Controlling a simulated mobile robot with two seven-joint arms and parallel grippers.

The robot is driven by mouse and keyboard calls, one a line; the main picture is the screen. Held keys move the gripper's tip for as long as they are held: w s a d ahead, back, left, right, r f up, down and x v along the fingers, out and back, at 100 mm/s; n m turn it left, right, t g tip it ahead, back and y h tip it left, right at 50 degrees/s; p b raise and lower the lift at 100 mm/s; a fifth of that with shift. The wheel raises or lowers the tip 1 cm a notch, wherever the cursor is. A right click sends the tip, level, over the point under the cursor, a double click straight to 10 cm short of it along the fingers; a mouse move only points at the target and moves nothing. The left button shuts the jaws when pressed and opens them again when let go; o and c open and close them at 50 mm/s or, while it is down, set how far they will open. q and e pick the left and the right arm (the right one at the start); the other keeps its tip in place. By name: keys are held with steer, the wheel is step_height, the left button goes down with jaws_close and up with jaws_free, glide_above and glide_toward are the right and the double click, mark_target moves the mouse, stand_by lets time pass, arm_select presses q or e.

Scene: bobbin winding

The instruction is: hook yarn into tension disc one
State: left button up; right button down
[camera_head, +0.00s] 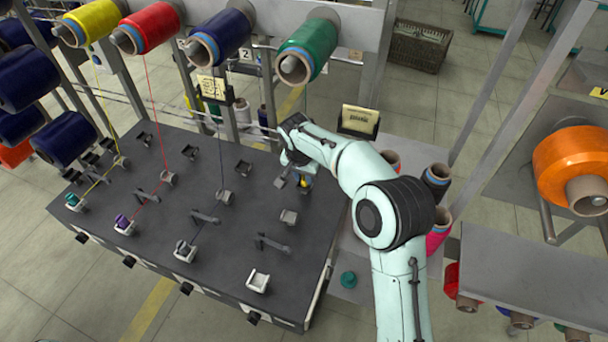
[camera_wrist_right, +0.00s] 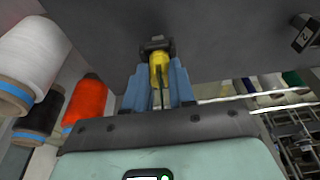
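My right gripper (camera_head: 303,182) is low over the dark slanted panel (camera_head: 255,218), near its right edge. In the wrist view its blue fingers (camera_wrist_right: 160,88) are close together around a small yellow piece (camera_wrist_right: 159,66). A dark metal fitting (camera_wrist_right: 155,46) is right at the fingertips; I cannot tell whether they touch. In the head view a small tension fitting (camera_head: 289,216) stands on the panel just below the gripper. My left gripper is out of view.
Yellow (camera_head: 90,22), red (camera_head: 150,27) and blue (camera_head: 218,37) packages feed strands through the panel's other lanes. A card holder (camera_head: 358,121) stands beside my arm. Several cones (camera_head: 437,179) stand to the right. An orange package (camera_head: 572,165) hangs on the right rack.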

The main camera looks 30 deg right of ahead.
steer(key=shift+w+r+p, duration=0.1)
steer(key=shift+r+p, duration=1)
steer(key=shift+r, duration=1.25)
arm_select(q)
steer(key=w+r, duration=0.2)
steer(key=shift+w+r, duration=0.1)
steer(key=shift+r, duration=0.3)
arm_select(e)
steer(key=shift+f, duration=0.1)
